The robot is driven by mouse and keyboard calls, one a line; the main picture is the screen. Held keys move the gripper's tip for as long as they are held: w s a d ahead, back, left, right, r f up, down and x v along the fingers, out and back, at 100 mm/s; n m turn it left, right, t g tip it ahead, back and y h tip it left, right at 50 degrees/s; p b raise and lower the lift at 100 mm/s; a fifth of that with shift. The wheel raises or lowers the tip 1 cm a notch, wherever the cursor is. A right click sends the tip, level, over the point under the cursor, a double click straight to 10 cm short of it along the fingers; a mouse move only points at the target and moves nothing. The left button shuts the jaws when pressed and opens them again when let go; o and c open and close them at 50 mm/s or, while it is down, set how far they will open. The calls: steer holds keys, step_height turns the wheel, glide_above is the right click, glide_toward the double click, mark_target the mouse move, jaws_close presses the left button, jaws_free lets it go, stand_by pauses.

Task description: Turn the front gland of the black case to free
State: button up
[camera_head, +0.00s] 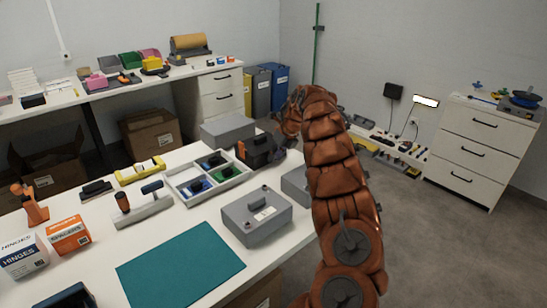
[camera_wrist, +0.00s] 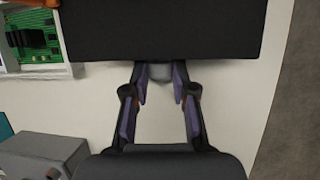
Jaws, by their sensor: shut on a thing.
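The black case (camera_head: 258,152) stands near the back right edge of the white table, partly hidden behind my arm. In the wrist view the black case (camera_wrist: 160,30) fills the upper middle. Its front gland (camera_wrist: 160,72) is a short grey stub on the near side. My gripper (camera_wrist: 161,84) has its two fingertips on either side of the gland and is shut on it. The gland's turn position cannot be read. In the head view my arm hides the gland and most of the gripper.
A grey divided tray (camera_head: 207,178) with circuit boards sits left of the case. Grey boxes stand behind it (camera_head: 227,131) and in front (camera_head: 256,214); another is partly behind my arm (camera_head: 295,186). A teal mat (camera_head: 180,265) lies nearer. Bare table shows around my gripper.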

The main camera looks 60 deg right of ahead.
jaws_close()
steer(key=shift+w+a+f+h+b, duration=0.15)
steer(key=shift+a+f+h+b, duration=0.2)
steer(key=shift+b, duration=0.4)
steer(key=shift+w+r+n+g+h+b, duration=0.15)
steer(key=shift+r+n+g+h+b, duration=0.15)
steer(key=shift+h+b, duration=0.35)
steer(key=shift+a+h, duration=0.1)
steer(key=shift+h, duration=0.3)
steer(key=shift+a+f+g+h+b, duration=0.1)
steer(key=shift+g+h+b, duration=0.25)
steer(key=shift+h, duration=0.35)
